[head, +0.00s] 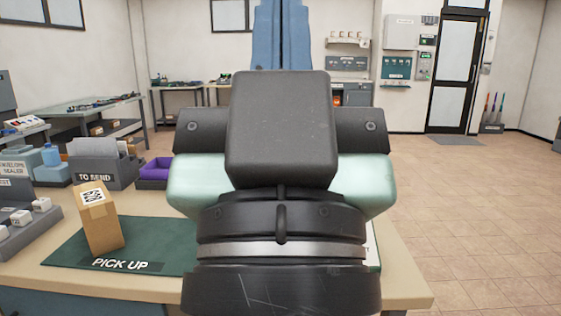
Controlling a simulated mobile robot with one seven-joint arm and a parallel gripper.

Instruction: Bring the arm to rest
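My arm's end fills the middle of the head view, with a black wrist ring, a mint-coloured body and a dark grey block above it. My gripper (282,38) seems to be the blue tapered part with a dark seam down its middle, rising behind the block to the top edge. No held object shows.
Left of my arm, a tan parcel (98,216) with a label stands on the green PICK UP mat (158,240) on a table (405,285). A grey TO SEND box (103,171) and purple tray (155,171) stand behind. Open floor (480,220) lies to the right.

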